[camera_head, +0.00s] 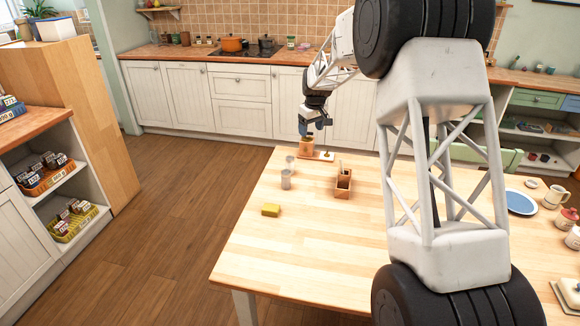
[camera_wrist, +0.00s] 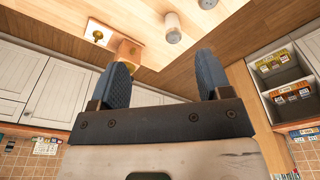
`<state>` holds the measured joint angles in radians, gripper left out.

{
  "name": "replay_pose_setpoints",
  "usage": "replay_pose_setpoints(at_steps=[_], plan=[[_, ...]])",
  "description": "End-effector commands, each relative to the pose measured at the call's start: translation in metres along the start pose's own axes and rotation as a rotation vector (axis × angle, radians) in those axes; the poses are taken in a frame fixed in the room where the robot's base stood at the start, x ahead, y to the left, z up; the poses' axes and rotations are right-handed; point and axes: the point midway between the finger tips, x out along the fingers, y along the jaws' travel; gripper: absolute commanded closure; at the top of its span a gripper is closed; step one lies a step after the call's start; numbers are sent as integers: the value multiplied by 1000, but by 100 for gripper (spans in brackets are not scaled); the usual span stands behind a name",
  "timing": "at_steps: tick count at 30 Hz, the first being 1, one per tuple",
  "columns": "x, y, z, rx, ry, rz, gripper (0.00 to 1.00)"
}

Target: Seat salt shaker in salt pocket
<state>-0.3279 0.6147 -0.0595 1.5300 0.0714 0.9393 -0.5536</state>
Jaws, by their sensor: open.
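My gripper (camera_head: 311,131) is open, with nothing visible between its blue fingers (camera_wrist: 162,72). It is over the table's far left end, just above a tan wooden block-like holder (camera_head: 305,148); contact cannot be told. Two small grey-white cylinders that look like shakers stand upright nearby: the farther one (camera_head: 290,162) and the nearer one (camera_head: 286,180). The wrist view shows one cylinder (camera_wrist: 173,30) beyond the fingers and part of another (camera_wrist: 207,4) at the top edge. A wooden caddy (camera_head: 343,188) with something upright in it stands to the right. I cannot tell which is the salt shaker or salt pocket.
A pale board with a brass knob (camera_head: 326,156) lies beside the wooden holder (camera_wrist: 128,50). A yellow block (camera_head: 271,210) lies nearer on the table (camera_head: 290,250). Plates and jars stand at right. The front left tabletop is clear.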

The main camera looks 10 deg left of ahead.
Motion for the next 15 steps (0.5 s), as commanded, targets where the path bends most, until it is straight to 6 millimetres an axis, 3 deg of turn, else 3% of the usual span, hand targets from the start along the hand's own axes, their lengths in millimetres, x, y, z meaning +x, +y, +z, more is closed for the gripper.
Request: replay_pose_setpoints(at_steps=[9,15], plan=[[69,-6,-57,-83,-8,-17,29],[99,-10,-80,-121,-9,-22,29]])
